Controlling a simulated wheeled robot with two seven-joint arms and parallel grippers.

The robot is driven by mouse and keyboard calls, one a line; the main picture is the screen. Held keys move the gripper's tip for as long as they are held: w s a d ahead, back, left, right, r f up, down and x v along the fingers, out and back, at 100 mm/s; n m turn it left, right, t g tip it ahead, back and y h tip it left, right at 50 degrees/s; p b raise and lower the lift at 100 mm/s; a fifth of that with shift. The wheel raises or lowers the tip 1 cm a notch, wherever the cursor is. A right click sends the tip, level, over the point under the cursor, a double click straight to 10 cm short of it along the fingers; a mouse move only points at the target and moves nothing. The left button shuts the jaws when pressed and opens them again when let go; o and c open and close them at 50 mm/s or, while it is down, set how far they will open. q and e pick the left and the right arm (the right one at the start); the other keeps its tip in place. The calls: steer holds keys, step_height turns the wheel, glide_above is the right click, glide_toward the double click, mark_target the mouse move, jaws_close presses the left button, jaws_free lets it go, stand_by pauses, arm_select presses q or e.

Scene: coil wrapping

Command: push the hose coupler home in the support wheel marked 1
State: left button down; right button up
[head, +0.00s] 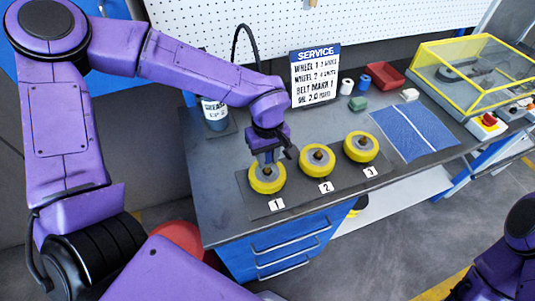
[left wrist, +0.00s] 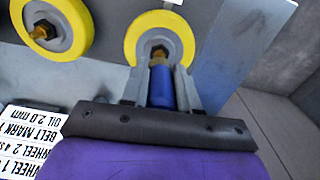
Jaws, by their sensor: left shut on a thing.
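The support wheel marked 1 (head: 267,184) is a yellow-rimmed wheel lying flat on a dark mat, behind its "1" label (head: 276,205). My left gripper (head: 268,157) points down over its hub. In the left wrist view my left gripper (left wrist: 160,88) is shut on the blue hose coupler (left wrist: 160,86). The coupler's tip meets the brass fitting at the hub of wheel 1 (left wrist: 132,38); I cannot tell how deep it sits.
Wheel 2 (head: 317,160) and wheel 3 (head: 361,147) stand to the right on the same mat. A grease container (head: 215,114) and a service sign (head: 316,76) stand behind. A blue cloth (head: 414,132) and a yellow-framed guard (head: 475,65) are farther right.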

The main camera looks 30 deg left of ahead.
arm_select(q)
steer(key=shift+f+b, duration=0.4)
steer(key=shift+f, duration=0.9)
steer(key=c, duration=0.8)
jaws_free()
step_height(320, 180, up, 10)
steer(key=shift+r+b, duration=0.25)
steer(key=shift+b, duration=0.45)
